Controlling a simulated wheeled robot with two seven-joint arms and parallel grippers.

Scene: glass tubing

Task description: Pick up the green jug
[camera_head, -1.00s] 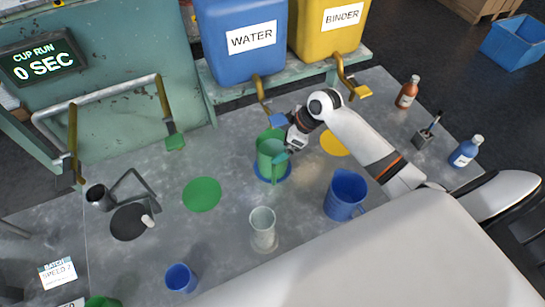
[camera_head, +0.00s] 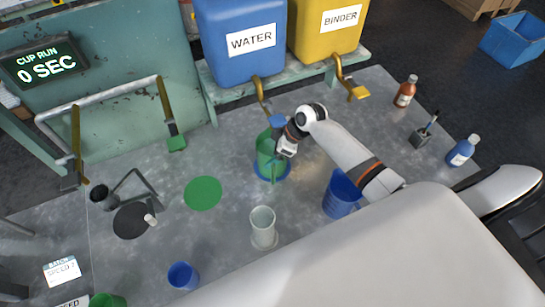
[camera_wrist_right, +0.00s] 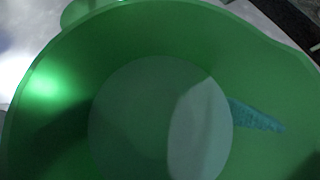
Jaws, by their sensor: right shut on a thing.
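The green jug (camera_head: 267,152) stands upright on the blue disc (camera_head: 285,174) in the middle of the bench, below the blue water tank. My right gripper (camera_head: 277,152) is at the jug's upper right side, shut on it. The arm reaches in from the right and hides part of the jug's rim. In the right wrist view I look down into the open jug (camera_wrist_right: 60,120); its pale round bottom fills the middle. The fingertips are not clear there. My left gripper is not in view.
The water spout (camera_head: 262,98) hangs close behind the green jug. A green disc (camera_head: 203,194) lies to the left with clear bench around it. Bottles (camera_head: 463,151) stand at right.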

